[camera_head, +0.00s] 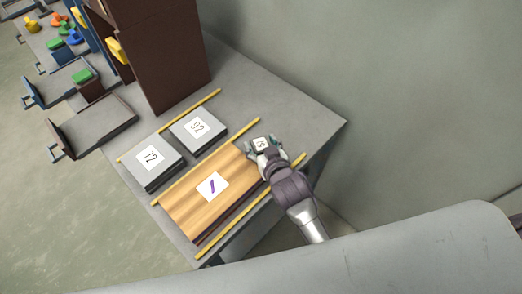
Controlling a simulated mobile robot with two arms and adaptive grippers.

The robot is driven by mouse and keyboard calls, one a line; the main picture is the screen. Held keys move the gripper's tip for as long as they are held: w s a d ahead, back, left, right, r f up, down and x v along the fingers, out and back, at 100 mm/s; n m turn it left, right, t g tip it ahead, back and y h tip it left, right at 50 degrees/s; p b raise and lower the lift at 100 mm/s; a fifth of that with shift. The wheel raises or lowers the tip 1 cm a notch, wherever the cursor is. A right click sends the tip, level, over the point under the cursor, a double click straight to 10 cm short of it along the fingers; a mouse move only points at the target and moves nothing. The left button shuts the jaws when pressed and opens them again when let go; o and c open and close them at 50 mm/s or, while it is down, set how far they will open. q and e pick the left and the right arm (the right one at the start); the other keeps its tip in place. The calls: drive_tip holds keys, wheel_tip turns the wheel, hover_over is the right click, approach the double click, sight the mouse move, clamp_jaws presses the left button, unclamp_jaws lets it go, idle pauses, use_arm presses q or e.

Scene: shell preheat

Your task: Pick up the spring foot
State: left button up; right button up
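My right gripper (263,150) reaches in from the lower right, over the far right end of the wooden board. A small white-labelled piece (261,143) shows between its fingertips, with dark marks on the label. I cannot tell whether the fingers touch this piece or whether it is the spring foot. The gripper hides most of it. No other thing in view can be clearly told as the spring foot. My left gripper is not in view.
The wooden board (190,213) bears a white card with a purple mark. Two grey labelled blocks, one at left (167,173) and one behind (215,138), lie between yellow rails (190,179). A brown cabinet (160,60) stands behind. Trays and coloured pieces lie at upper left.

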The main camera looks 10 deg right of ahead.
drive_tip(key=c, duration=1)
clamp_jaws()
drive_tip(key=shift+r, duration=0.1)
